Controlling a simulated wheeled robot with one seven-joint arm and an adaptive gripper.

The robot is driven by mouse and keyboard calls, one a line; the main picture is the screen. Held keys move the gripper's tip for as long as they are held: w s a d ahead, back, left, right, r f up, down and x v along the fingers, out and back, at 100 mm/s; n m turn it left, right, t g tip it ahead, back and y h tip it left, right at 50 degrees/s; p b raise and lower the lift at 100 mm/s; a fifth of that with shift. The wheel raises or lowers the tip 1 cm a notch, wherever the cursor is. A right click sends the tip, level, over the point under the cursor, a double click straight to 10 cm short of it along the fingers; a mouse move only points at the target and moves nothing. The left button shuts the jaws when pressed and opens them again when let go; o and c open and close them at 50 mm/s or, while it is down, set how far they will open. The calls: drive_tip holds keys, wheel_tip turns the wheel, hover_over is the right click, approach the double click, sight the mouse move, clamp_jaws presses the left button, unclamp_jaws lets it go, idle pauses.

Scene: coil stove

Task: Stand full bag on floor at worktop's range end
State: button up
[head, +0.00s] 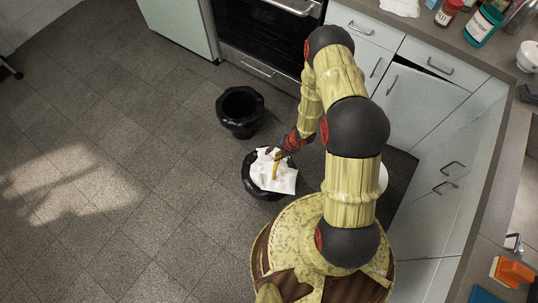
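A full black bag (249,183) stands on the floor, with white crumpled paper (285,180) filling its top and a thin yellow item (275,170) among it. A second black bag or bin (240,118) stands open behind it, nearer the oven; its inside looks dark and empty. My gripper (277,155) is low over the far right side of the full bag's top. Its fingers are too small and blurred to tell whether they are open or shut, or whether they touch the bag.
The oven (270,45) and white cabinets (425,105) line the back and right. The worktop (440,35) carries jars and a bowl. A white round thing (383,178) is partly behind my arm on a dark mat (400,170). Open tiled floor lies to the left.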

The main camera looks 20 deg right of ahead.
drive_tip(key=w+a+r+n, duration=0.1)
drive_tip(key=w+r+n, duration=0.2)
drive_tip(key=r, duration=0.4)
drive_tip(key=w+a+r+n+t+y, duration=0.1)
drive_tip(key=w+r+n, duration=0.1)
drive_tip(key=r+n, duration=0.35)
drive_tip(key=w+a+r+n, duration=0.2)
drive_tip(key=w+r, duration=0.1)
drive_tip(key=r, duration=0.6)
drive_tip(key=s+a+r+n, duration=0.2)
drive_tip(key=r+n, duration=0.3)
drive_tip(key=r, duration=0.4)
drive_tip(key=s+a+r+n, duration=0.1)
drive_tip(key=a+r+n, duration=0.1)
drive_tip(key=r+n, duration=0.6)
drive_tip(key=s+r+n, duration=0.8)
drive_tip(key=s+r, duration=0.2)
drive_tip(key=r, duration=0.5)
drive_tip(key=s+d+r+n+h, duration=0.2)
drive_tip(key=s+d+r+n, duration=0.1)
drive_tip(key=s+r+n, duration=0.1)
drive_tip(key=s+d+r+n+t+h, duration=0.1)
drive_tip(key=s+d+r+n+h, duration=0.2)
drive_tip(key=s+n, duration=0.4)
drive_tip(key=s+d+r, duration=0.1)
drive_tip(key=s, duration=0.1)
drive_tip(key=shift+s+r+t, duration=0.3)
drive_tip(key=shift+r, duration=0.1)
